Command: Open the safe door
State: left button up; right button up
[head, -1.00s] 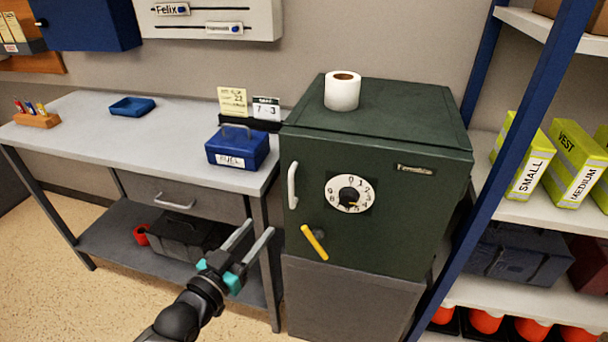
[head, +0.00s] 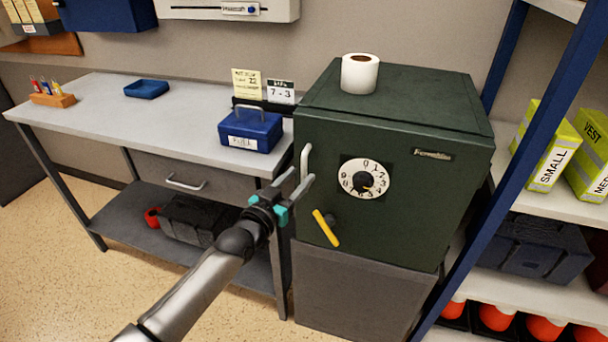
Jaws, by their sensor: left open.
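The dark green safe (head: 450,195) stands on a grey base, and its door looks shut. A white dial (head: 378,167) with numbers and a black knob is on the door. A white vertical handle (head: 305,164) is at the door's left edge. A yellow lever (head: 326,228) sits tilted below the dial. My left gripper (head: 297,184) is open and empty, its fingers pointing up and right close to the lower end of the white handle. I cannot tell whether they touch the handle. My right gripper is not in view.
A paper roll (head: 360,76) stands on the safe. Left is a grey workbench (head: 170,117) with a blue cash box (head: 250,132) near the safe and a drawer below. A blue-framed shelf (head: 551,110) with yellow vest packs stands close at the right.

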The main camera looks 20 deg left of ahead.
aim_at(303, 173)
pick_arm(q)
jog(key=shift+b+x, duration=0.35)
jog(key=shift+x, duration=1.3)
grip_shut()
